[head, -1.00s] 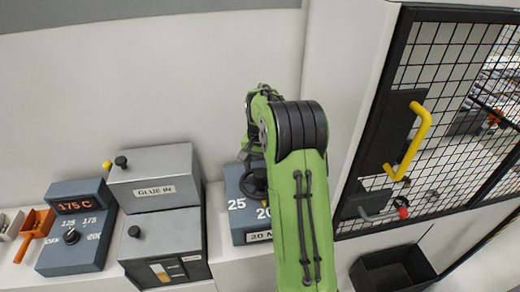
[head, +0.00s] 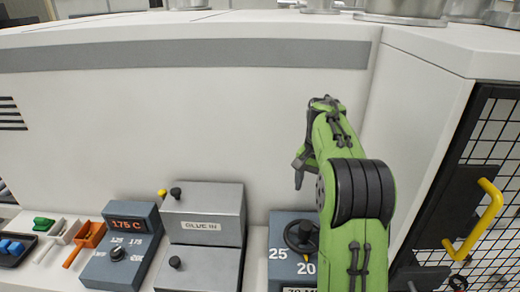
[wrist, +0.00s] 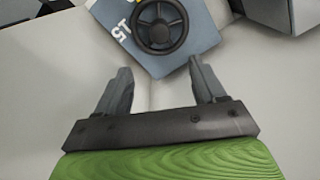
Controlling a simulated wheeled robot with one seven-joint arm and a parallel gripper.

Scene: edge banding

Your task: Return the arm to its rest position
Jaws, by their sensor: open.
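My green arm rises at the right of the middle in the head view, with its black joint band toward me. My gripper (head: 300,168) is at the arm's far end, its dark fingers pointing down above the handwheel box (head: 284,236). In the wrist view my gripper (wrist: 160,88) shows two grey fingers spread apart with nothing between them. The black handwheel (wrist: 160,22) lies beyond the fingertips, apart from them. It also shows in the head view (head: 302,236), partly beside my arm.
Left of the handwheel stand the grey GLUE IN box (head: 203,213) and the 175 C control box (head: 122,246). Orange (head: 90,234) and white scoops lie further left. A mesh door with a yellow handle (head: 474,219) is at the right.

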